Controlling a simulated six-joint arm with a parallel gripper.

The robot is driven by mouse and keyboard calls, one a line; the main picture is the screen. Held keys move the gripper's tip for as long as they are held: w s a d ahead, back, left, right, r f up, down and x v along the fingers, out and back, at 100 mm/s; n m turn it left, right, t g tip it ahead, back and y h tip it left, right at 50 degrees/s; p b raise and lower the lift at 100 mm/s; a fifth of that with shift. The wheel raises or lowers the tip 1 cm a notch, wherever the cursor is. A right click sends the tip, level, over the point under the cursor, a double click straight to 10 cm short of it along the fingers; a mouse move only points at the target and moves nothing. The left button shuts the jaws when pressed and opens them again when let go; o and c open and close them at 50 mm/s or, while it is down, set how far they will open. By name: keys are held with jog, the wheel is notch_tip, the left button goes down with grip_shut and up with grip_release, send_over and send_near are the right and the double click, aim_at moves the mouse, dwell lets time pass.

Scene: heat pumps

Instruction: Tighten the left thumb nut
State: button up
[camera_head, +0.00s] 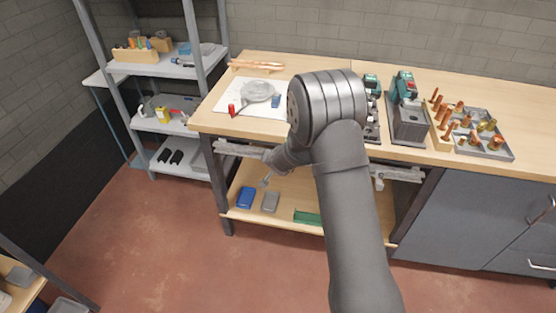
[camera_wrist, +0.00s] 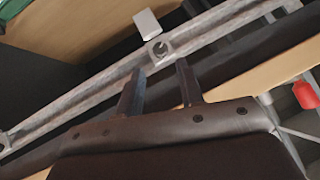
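A grey metal rail runs under the bench's front edge, showing in the head view (camera_head: 238,149) and slanting across the wrist view (camera_wrist: 90,97). A small round metal fitting (camera_wrist: 160,49), apparently the left thumb nut, sits on the rail just beyond my fingertips. A small grey part (camera_head: 265,181) hangs below the rail in the head view; its exact shape is too small to tell. My gripper (camera_wrist: 158,78) is open, with its two dark fingers apart and nothing seen between them. The fingertips overlap the rail in view; contact cannot be told. In the head view my arm hides the gripper.
Another fitting (camera_wrist: 5,141) sits farther along the rail. The lower shelf holds a blue box (camera_head: 245,197), a grey box (camera_head: 271,201) and a green tray (camera_head: 307,217).

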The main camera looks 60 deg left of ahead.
jog(key=shift+a+r+n+t, duration=0.15)
jog(key=shift+a+r+t, duration=0.05)
jog(key=shift+a+t, duration=0.2)
jog(key=shift+a+r+n+t, duration=0.2)
jog(key=shift+a+t, duration=0.1)
jog(key=shift+a, duration=0.2)
jog(key=shift+a+r+n+t, duration=0.2)
jog(key=shift+a+n+t, duration=0.05)
jog(key=shift+a+t, duration=0.3)
jog(key=shift+s+f+n+t+h, duration=0.1)
jog(key=shift+s+n+t+h, duration=0.35)
jog(key=shift+h, duration=0.45)
jog(key=shift+n+h, duration=0.35)
jog(key=shift+h, duration=0.45)
jog(key=shift+w+a+f, duration=0.15)
jog(key=shift+w+f, duration=0.2)
jog(key=shift+f, duration=0.45)
jog(key=shift+w+a+f, duration=0.1)
jog(key=shift+w+f, duration=0.25)
jog(key=shift+f, duration=0.4)
jog(key=shift+w+a+f, duration=0.15)
jog(key=shift+w+f, duration=0.2)
jog(key=shift+f, duration=0.45)
jog(key=shift+w+r, duration=0.1)
jog(key=shift+c, duration=0.5)
